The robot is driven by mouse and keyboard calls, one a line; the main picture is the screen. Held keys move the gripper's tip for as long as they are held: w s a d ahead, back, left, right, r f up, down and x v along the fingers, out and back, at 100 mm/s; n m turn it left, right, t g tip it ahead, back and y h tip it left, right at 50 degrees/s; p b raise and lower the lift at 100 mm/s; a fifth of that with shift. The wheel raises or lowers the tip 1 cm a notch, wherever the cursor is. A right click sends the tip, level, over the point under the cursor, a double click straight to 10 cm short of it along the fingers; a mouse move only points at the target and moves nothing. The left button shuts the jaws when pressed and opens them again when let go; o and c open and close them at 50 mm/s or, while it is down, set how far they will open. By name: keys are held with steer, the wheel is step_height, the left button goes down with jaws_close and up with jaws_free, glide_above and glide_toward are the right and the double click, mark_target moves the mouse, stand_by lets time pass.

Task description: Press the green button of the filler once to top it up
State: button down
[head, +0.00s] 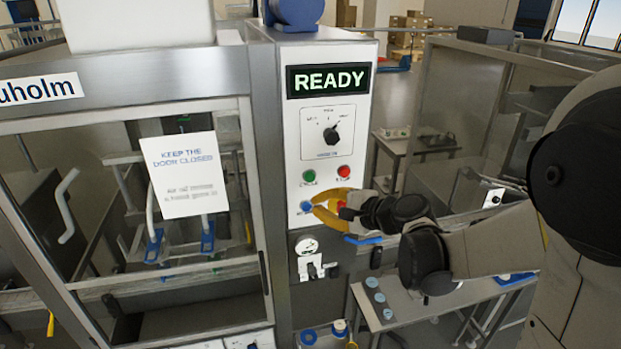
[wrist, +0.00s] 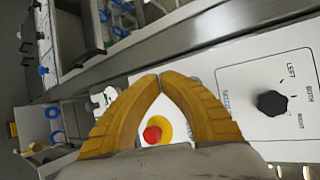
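The filler's green button (head: 309,175), above the word CYCLE, sits on the white control panel (head: 368,90) below the selector knob. My gripper (head: 314,204) has yellow fingers and is in front of the panel, below the green button and close to a blue button (head: 306,206). In the wrist view the fingertips (wrist: 160,76) meet, with nothing seen between them. The gripper partly hides the red emergency stop in the head view; its red cap (wrist: 153,134) shows between the fingers in the wrist view. The display (head: 329,80) reads READY.
A red stop button (head: 344,171) sits right of the green one. A black selector knob (head: 331,135) is above them and also shows in the wrist view (wrist: 271,103). Left is a glazed door with a paper notice (head: 184,174). A small switch (head: 313,269) is below.

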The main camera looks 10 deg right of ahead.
steer(key=shift+w, duration=3.8)
steer(key=shift+w+b, duration=0.4)
steer(key=shift+w, duration=0.05)
steer(key=shift+w, duration=0.45)
steer(key=shift+s+b, duration=0.35)
steer(key=shift+s, duration=0.6)
steer(key=shift+s, duration=2.5)
